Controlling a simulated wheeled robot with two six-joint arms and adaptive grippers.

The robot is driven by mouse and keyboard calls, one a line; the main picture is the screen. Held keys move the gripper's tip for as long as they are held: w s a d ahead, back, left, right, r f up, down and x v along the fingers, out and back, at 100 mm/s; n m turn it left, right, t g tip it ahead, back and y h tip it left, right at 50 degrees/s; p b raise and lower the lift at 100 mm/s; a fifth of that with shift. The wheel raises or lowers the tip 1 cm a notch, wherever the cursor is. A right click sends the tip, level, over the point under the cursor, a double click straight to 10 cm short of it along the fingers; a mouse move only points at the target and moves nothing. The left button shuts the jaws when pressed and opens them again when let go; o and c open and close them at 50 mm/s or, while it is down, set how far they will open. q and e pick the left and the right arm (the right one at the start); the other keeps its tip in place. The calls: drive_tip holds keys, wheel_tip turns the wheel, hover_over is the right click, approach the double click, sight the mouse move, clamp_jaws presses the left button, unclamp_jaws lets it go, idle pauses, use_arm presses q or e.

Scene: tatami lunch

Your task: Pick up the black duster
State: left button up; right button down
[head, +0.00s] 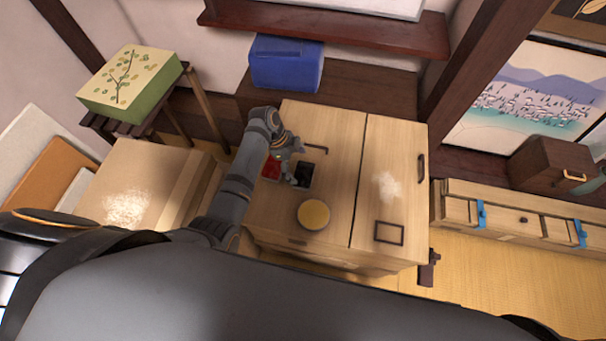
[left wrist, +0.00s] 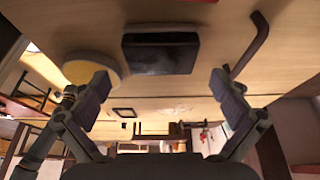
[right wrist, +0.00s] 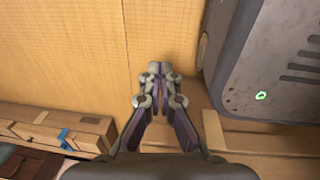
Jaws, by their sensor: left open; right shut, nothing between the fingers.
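The black duster (head: 305,174) lies on the light wooden cabinet top, just right of my left gripper (head: 292,160) in the head view, partly hidden by it. In the left wrist view the duster (left wrist: 160,55) is a dark block with a greyish strip along one long edge. It lies ahead of the left fingertips (left wrist: 160,84), which are spread and empty, apart from it. My right gripper (right wrist: 157,72) is shut and empty over the straw-coloured floor in the right wrist view, far from the duster.
A round yellow disc (head: 313,214) and a red item (head: 271,167) lie close to the duster. A dark bent handle (head: 316,148) is just behind it. A small dark frame (head: 389,233) lies on the right panel. A blue box (head: 286,63) stands behind the cabinet.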

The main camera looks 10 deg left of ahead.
sight(303, 173)
use_arm(q)
drive_tip(key=shift+x, duration=0.9)
drive_tip(key=x, duration=0.3)
drive_tip(key=shift+b, duration=0.35)
drive_tip(key=shift+d+f, duration=0.1)
drive_tip(key=shift+f, duration=0.2)
drive_tip(key=shift+c, duration=0.3)
drive_tip(key=c, duration=0.9)
use_arm(e)
drive_tip(key=shift+w+a+f+t, duration=0.2)
drive_tip(key=shift+w+a, duration=0.2)
drive_tip(key=shift+w, duration=0.25)
drive_tip(key=shift+w+a+f+t, duration=0.15)
drive_tip(key=shift+w+a, duration=0.2)
drive_tip(key=shift+w, duration=0.25)
